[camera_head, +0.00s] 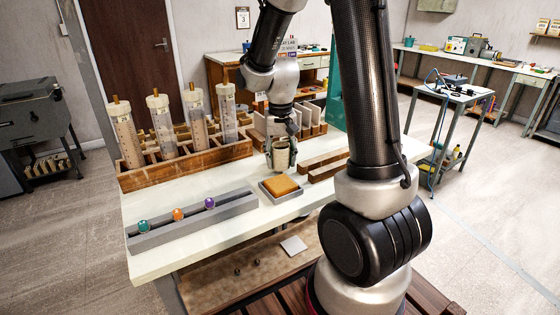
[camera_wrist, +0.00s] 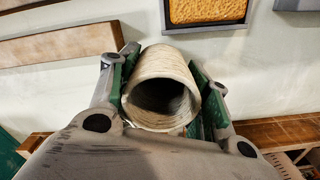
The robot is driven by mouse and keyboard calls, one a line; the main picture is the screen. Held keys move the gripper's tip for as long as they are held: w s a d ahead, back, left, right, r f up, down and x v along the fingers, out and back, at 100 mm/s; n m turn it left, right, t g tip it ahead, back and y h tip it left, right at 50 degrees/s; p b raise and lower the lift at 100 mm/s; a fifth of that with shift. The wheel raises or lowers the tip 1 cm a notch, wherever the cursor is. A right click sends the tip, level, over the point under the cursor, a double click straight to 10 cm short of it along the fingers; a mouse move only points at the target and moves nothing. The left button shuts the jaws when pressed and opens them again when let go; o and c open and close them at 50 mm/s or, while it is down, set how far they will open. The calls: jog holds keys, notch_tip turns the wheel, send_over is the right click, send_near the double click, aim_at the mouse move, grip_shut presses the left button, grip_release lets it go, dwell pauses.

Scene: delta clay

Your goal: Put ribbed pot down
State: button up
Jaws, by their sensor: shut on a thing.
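The ribbed pot (camera_head: 280,154) is a cream, ridged, round-mouthed vessel held upright above the pale worktable in the head view. My gripper (camera_head: 281,160) points down with its fingers on both sides of the pot. In the wrist view the pot (camera_wrist: 162,88) sits between the green-padded fingers of my gripper (camera_wrist: 163,95), and its dark open mouth faces the camera. The gripper is shut on it. Whether the pot's base touches the table cannot be told.
A grey tray with an orange sponge-like pad (camera_head: 281,186) lies just in front. A grey rail (camera_head: 190,224) with coloured knobs is at left. Wooden bars (camera_head: 324,160) lie to the right. A wooden rack (camera_head: 185,165) with tall tubes stands behind left.

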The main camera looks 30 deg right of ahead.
jog(key=shift+f, duration=0.7)
jog(key=o, duration=0.7)
jog(key=shift+f, duration=0.15)
jog(key=shift+o, duration=0.2)
